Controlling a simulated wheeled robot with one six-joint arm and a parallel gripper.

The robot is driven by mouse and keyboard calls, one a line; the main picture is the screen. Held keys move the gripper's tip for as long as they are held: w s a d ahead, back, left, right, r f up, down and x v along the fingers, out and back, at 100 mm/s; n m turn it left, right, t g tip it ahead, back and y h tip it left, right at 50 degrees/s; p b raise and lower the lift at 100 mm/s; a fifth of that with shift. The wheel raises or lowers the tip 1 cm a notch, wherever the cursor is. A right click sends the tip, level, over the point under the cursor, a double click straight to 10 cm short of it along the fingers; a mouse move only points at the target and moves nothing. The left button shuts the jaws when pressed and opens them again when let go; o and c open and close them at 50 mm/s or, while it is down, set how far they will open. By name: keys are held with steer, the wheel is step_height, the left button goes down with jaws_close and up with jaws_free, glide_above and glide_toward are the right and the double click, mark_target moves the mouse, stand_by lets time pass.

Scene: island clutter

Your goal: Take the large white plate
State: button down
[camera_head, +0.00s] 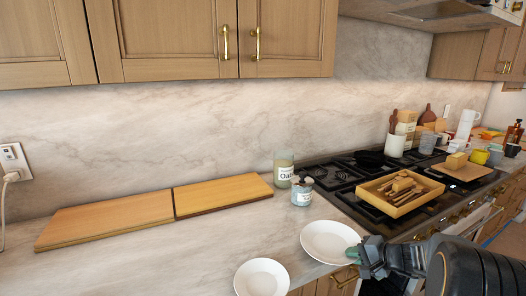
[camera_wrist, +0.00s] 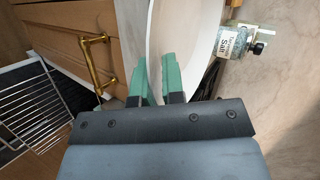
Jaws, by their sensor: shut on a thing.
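The large white plate (camera_head: 327,240) is at the front edge of the counter, right of the middle in the head view. My gripper (camera_head: 354,253) is at its right rim. In the wrist view the green fingertips (camera_wrist: 157,76) are on either side of the rim of the white plate (camera_wrist: 187,38), shut on it. I cannot tell whether the plate touches the counter or is slightly above it. A second white plate (camera_head: 261,279) lies to its left, apart from it, cut off by the lower picture edge.
A salt jar (camera_head: 302,194) and an oats jar (camera_head: 284,171) stand behind the plates. Two wooden boards (camera_head: 110,218) lie at left. The stove at right holds a wooden tray (camera_head: 389,207) with utensils. A brass handle (camera_wrist: 97,62) is near the gripper. Bare counter surrounds the boards.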

steer(key=shift+r, duration=0.25)
steer(key=s+d+r, duration=0.2)
steer(key=s, duration=0.3)
steer(key=shift+s+d, duration=0.2)
steer(key=shift+d, duration=0.1)
stand_by(0.6)
stand_by(0.4)
